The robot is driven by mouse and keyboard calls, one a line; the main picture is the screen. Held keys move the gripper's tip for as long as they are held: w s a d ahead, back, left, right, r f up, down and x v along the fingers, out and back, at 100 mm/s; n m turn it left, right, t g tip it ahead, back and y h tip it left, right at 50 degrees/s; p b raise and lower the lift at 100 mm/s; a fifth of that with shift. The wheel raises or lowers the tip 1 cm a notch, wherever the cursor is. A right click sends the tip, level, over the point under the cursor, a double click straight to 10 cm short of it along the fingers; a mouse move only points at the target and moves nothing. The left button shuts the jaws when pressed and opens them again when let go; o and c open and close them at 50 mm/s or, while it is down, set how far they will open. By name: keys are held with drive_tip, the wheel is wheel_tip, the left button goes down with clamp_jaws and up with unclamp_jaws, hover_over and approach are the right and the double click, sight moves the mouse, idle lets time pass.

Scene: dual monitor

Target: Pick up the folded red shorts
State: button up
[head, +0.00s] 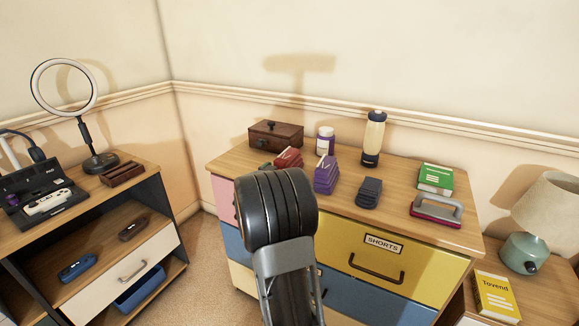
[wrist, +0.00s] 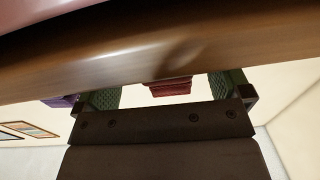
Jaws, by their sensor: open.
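In the wrist view, my gripper (wrist: 168,90) is open, with a green textured pad on each side. The red shorts (wrist: 171,87) show between the pads, partly cut off by the wooden edge (wrist: 150,60). I see no contact with them. The dresser's yellow drawer (head: 405,267) is shut and labelled SHORTS.
Purple cloth (wrist: 60,101) shows at left in the wrist view.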

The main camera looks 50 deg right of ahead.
drive_tip(key=shift+x, duration=1.15)
drive_tip(key=shift+c, duration=0.2)
drive_tip(key=c, duration=1)
